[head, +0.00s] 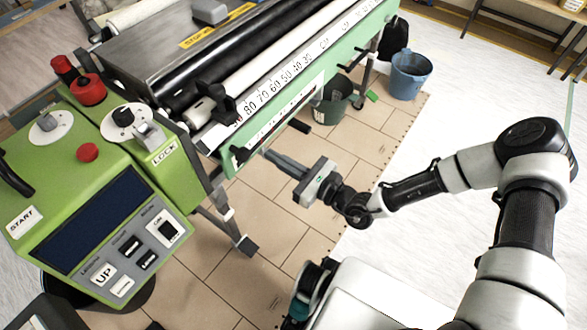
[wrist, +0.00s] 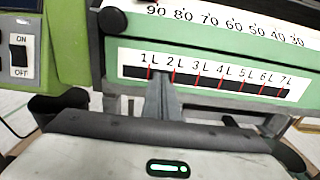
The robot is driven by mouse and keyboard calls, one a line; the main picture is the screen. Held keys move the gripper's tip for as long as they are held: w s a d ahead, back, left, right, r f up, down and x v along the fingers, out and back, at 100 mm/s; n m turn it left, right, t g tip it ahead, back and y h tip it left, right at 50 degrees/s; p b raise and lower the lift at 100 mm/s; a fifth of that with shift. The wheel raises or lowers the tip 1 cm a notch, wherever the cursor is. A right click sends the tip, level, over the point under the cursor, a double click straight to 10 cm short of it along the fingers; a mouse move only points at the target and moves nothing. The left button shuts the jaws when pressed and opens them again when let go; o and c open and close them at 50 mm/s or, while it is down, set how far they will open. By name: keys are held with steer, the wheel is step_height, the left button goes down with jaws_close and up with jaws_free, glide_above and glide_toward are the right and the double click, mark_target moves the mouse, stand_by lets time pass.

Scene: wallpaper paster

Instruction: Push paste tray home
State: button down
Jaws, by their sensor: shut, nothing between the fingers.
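The green front panel of the paste tray (head: 232,164) runs along the machine's front, below the white ruler strip. In the wrist view the panel (wrist: 220,62) carries a level scale marked 1 L to 7 L. My gripper (head: 267,153) is shut and empty, its fingertips at the panel's left part. In the wrist view the fingertips (wrist: 161,76) overlap the scale's dark slot between the 1 L and 2 L marks. Whether they touch the panel cannot be told. A black knob (wrist: 113,20) sits at the panel's upper left. The tray's inside is hidden.
A green control box (head: 100,215) with screen and buttons stands at the left. A dark green bucket (head: 334,102) and a blue bucket (head: 409,75) stand on the floor behind my gripper. A machine leg (head: 228,225) is below left. Floor to the right is clear.

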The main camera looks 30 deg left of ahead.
mark_target(254, 144)
steer(key=shift+w+a+b, duration=0.2)
steer(key=shift+a+b, duration=0.15)
steer(key=shift+a, duration=1.6)
steer(key=a+p, duration=0.1)
steer(key=a, duration=0.3)
steer(key=shift+w+a, duration=0.1)
steer(key=shift+w, duration=0.05)
steer(key=shift+r, duration=0.15)
steer(key=shift+a, duration=0.1)
